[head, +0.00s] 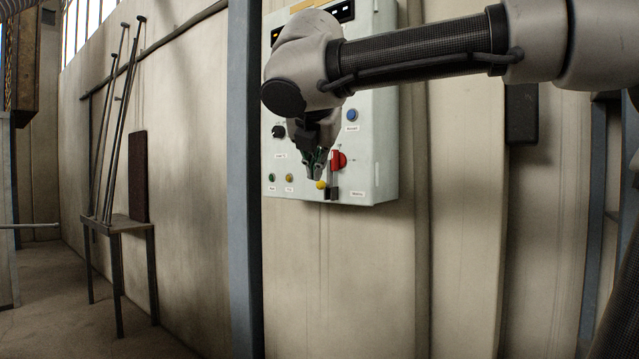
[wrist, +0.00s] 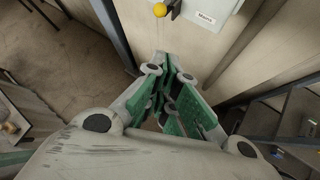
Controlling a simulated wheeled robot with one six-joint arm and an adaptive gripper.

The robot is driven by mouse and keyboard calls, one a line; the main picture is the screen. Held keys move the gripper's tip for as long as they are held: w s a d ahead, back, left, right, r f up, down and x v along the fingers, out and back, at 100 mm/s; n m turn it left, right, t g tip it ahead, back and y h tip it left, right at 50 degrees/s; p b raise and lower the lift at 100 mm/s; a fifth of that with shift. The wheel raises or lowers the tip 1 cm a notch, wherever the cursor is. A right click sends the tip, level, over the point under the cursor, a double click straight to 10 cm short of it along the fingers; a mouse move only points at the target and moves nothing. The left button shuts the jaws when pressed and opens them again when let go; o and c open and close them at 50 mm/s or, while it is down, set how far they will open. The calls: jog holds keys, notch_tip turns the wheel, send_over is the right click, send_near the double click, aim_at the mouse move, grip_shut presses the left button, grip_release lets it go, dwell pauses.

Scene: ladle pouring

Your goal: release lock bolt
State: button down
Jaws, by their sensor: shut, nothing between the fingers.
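A yellow ball knob (head: 320,185) sits low on the front of a pale control box (head: 378,120). It looks like the handle of the lock bolt, with a dark bracket (head: 331,194) beside it. The knob also shows at the top edge of the wrist view (wrist: 160,10), next to a dark fitting (wrist: 174,9). My gripper (head: 316,176) is shut and empty, pointing down just above the knob in the head view. In the wrist view my gripper (wrist: 166,60) has its fingertips below the knob in the picture, apart from it. The bolt's shaft is not clear.
A red rotary switch (head: 339,160) is close to the right of my fingers. A blue button (head: 352,115), a black knob (head: 279,131) and small green and yellow lamps are also on the box. A blue-grey post (head: 243,180) stands at its left. Below the box is bare wall.

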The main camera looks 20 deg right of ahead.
aim_at(319, 183)
jog(key=r+n, duration=0.2)
jog(key=r+n+t, duration=0.1)
jog(key=shift+w+a+r, duration=0.1)
jog(key=shift+w+r, duration=0.15)
jog(key=shift+r, duration=0.05)
jog(key=x, duration=1.4)
jog(key=shift+d, duration=0.3)
notch_tip(319, 183, down, 6)
jog(key=shift+f, duration=0.15)
